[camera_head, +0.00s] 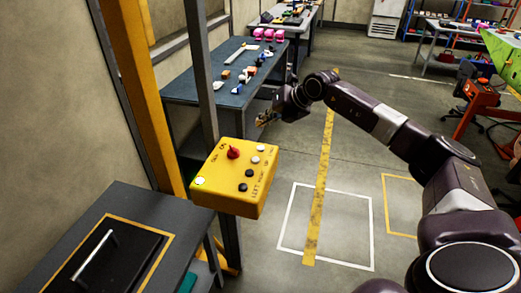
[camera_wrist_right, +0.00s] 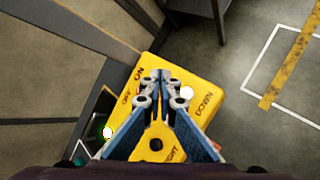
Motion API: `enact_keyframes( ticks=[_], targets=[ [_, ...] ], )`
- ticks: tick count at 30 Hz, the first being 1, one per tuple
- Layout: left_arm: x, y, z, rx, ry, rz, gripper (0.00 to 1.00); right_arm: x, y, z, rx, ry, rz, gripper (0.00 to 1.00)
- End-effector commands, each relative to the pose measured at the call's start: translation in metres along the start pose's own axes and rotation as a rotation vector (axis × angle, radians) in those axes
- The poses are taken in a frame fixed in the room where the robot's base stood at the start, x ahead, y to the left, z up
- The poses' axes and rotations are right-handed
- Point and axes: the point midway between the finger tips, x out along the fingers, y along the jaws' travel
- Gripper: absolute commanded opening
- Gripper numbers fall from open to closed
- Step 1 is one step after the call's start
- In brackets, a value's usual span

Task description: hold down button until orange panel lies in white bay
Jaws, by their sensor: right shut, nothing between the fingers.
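A yellow button box (camera_head: 215,190) stands on a post in the head view, with a red knob (camera_head: 233,152), two white buttons (camera_head: 260,147) and two black buttons (camera_head: 249,172). The box also shows under my gripper in the wrist view (camera_wrist_right: 205,83). My right gripper (camera_head: 265,118) is shut and empty, beyond the box in the head view. In the wrist view its fingertips (camera_wrist_right: 158,75) overlap the box face and hide part of it; contact cannot be told. The white bay (camera_head: 350,225) is an empty white outline on the floor. No orange panel is clearly identifiable. My left gripper is out of view.
A grey cabinet (camera_head: 60,225) with a dark handled panel stands at front left. A blue-topped bench (camera_head: 190,85) with small parts is behind the box. A red-orange stand (camera_head: 485,95) is at far right.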

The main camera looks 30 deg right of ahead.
Motion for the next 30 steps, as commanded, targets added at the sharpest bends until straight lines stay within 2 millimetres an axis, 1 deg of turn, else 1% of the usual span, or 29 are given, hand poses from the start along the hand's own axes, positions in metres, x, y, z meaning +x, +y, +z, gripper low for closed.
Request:
enact_keyframes(
  ticks=[1,9,13,18,30],
  targets=[
    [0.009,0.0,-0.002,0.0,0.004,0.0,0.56,0.008,-0.006,-0.006,0.0,0.002,-0.002,0.0],
    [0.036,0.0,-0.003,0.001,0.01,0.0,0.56,0.035,-0.026,-0.026,0.0,0.0,-0.001,0.0],
    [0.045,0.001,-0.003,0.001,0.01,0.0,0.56,0.045,-0.033,-0.033,0.0,0.001,-0.001,0.0],
    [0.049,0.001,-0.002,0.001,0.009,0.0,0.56,0.05,-0.036,-0.036,0.0,0.0,0.0,0.0],
    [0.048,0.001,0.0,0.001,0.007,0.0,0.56,0.049,-0.036,-0.036,0.0,0.0,0.0,0.0]
  ],
)
